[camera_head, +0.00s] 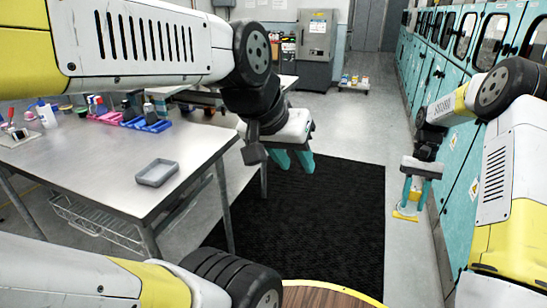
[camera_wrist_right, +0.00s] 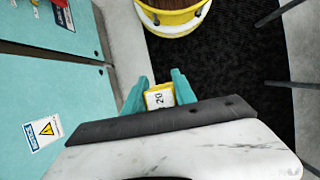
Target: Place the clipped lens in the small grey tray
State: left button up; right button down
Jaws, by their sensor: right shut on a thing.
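The small grey tray (camera_head: 157,174) sits empty on the steel table at the left, near its right-hand edge. My right gripper (camera_head: 411,208) is at the right of the head view, in front of the teal cabinets and far from the tray. It is shut on a yellow and white piece, which I take to be the clipped lens (camera_head: 405,213). In the right wrist view the clipped lens (camera_wrist_right: 159,97) shows a yellow frame and a white label between the teal fingers (camera_wrist_right: 160,92). My left gripper (camera_head: 293,162) hangs empty right of the table, its teal fingers apart.
The steel table (camera_head: 90,165) carries blue bins (camera_head: 148,124), a pink bin (camera_head: 108,117) and bottles at its back. A black mat (camera_head: 310,215) covers the floor between table and teal cabinets (camera_head: 460,150). The table around the tray is clear.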

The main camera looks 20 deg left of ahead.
aim_at(158, 174)
jog(key=i+u, duration=0.1)
jog(key=u, duration=0.9)
jog(key=i+l+u, duration=0.1)
jog(key=u, duration=0.35)
jog(key=l+u, duration=0.2)
jog(key=u, duration=0.3)
